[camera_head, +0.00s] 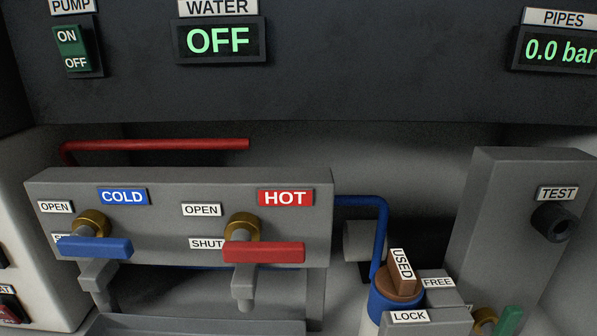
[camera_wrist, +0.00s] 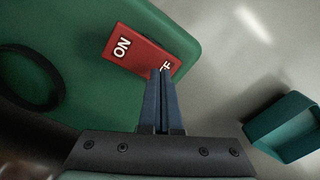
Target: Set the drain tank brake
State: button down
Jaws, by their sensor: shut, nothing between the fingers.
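In the wrist view, a red rocker switch (camera_wrist: 130,50) marked ON and OFF sits on a rounded green body (camera_wrist: 70,95). I cannot tell for sure whether this is the drain tank and its brake. My gripper (camera_wrist: 161,72) is shut and empty. Its fingertips overlap the OFF end of the red switch in the picture and hide part of that word. Whether they touch it cannot be told. My gripper does not show in the head view.
In the wrist view, a black ring (camera_wrist: 60,78) lies at the left, and a teal open-topped piece (camera_wrist: 285,127) at the right over pale floor. The head view shows a grey valve block (camera_head: 170,180) with blue (camera_head: 95,247) and red (camera_head: 265,252) levers, and a USED cap (camera_head: 402,275) beside FREE and LOCK labels.

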jog(key=shift+r+p, duration=2.9)
